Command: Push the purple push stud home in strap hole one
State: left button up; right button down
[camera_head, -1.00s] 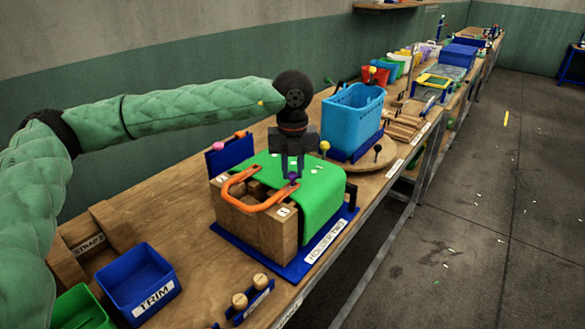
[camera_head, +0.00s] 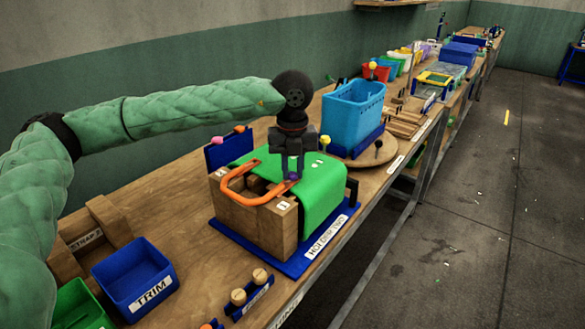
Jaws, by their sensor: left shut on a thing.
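The purple push stud (camera_head: 292,178) sits between the fingertips of my left gripper (camera_head: 292,174), which is shut on it. The gripper points down over the near end of an orange strap (camera_head: 244,197). The strap curves over a wooden block (camera_head: 255,226) with a green cover (camera_head: 320,198). The stud is at the strap's right end, close to the green cover; the fingers hide the hole, so I cannot tell how deep it sits. A white number label (camera_head: 283,205) is on the block's near corner. My right gripper is not in view.
The block stands on a blue base marked as holder two (camera_head: 327,240). A blue TRIM bin (camera_head: 135,281) and a small peg rack (camera_head: 249,291) are nearby. A light-blue basket (camera_head: 352,116) stands behind the gripper. The bench's front edge is to the right.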

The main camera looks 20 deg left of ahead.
aim_at(293, 172)
pick_arm(q)
jog(key=shift+f, duration=0.15)
jog(key=o, duration=1)
notch_tip(293, 172, up, 6)
jog(key=shift+r+b, duration=0.25)
jog(key=shift+b, duration=0.65)
jog(key=shift+r, duration=0.7)
